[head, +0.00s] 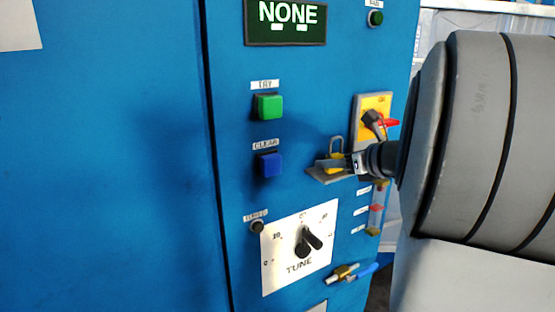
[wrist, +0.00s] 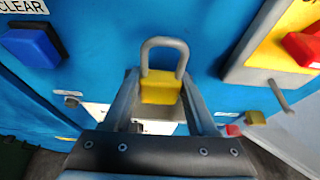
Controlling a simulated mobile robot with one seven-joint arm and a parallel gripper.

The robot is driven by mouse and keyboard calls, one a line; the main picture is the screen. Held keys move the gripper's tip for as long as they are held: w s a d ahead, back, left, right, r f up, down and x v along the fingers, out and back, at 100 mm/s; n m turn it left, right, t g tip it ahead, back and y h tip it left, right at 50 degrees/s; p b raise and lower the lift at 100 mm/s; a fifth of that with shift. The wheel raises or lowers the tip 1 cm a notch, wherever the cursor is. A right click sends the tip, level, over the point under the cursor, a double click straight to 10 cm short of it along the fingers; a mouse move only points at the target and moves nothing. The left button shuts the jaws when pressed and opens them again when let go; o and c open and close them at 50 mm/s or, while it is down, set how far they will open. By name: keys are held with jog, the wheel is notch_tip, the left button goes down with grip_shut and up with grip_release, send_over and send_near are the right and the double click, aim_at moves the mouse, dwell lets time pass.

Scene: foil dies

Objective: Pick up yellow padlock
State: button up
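The yellow padlock (head: 335,157) with a grey shackle stands upright on a small grey shelf (head: 326,174) on the blue panel. In the wrist view the padlock (wrist: 161,90) is between the two fingers of my gripper (wrist: 160,76), with its shackle rising above the fingertips. The fingers are apart, one on each side of the yellow body, very close to its sides. I cannot make out firm contact. In the head view my gripper (head: 352,163) comes in from the right at the padlock, and my arm hides part of the panel.
A yellow plate (head: 369,105) with a black and red switch is just right of the padlock. A blue button (head: 268,165) and green button (head: 268,106) are to the left. The tune dial (head: 304,243) and a brass-and-blue valve (head: 343,273) are below.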

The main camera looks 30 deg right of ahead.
grip_shut()
jog(key=shift+r, duration=0.15)
